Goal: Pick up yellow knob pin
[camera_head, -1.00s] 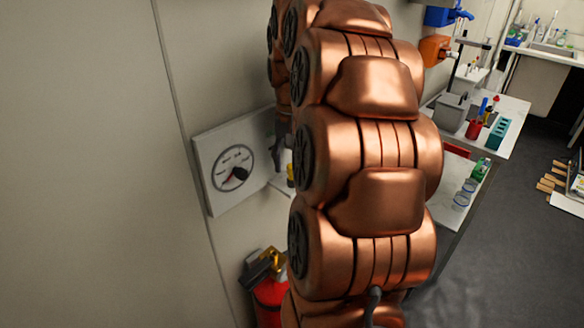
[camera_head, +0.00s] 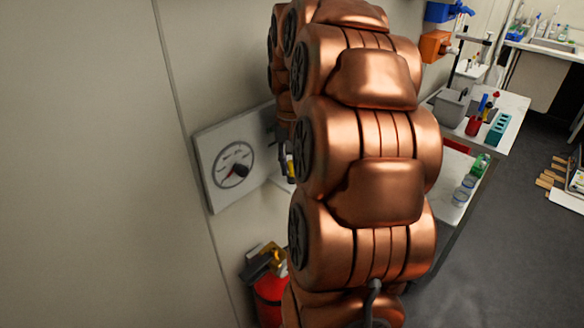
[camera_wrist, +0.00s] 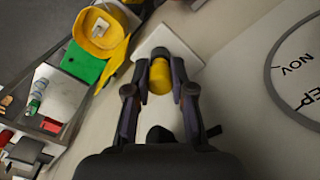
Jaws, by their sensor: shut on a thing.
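The yellow knob pin (camera_wrist: 160,78) is between the fingertips of my gripper (camera_wrist: 161,84) in the wrist view. My gripper is shut on it, with a dark finger on each side of its round yellow body. A pale square plate (camera_wrist: 168,38) shows just beyond the pin; I cannot tell whether the pin touches it. In the head view a small bit of yellow (camera_head: 290,166) shows at the gripper, mostly hidden behind my copper arm.
A white wall panel with a dial (camera_head: 234,168) is left of my arm. A red container (camera_head: 270,298) is below it. Benches with labware (camera_head: 497,128) stand at the right. The wrist view shows a yellow object (camera_wrist: 100,33) and a green block (camera_wrist: 82,62) at upper left.

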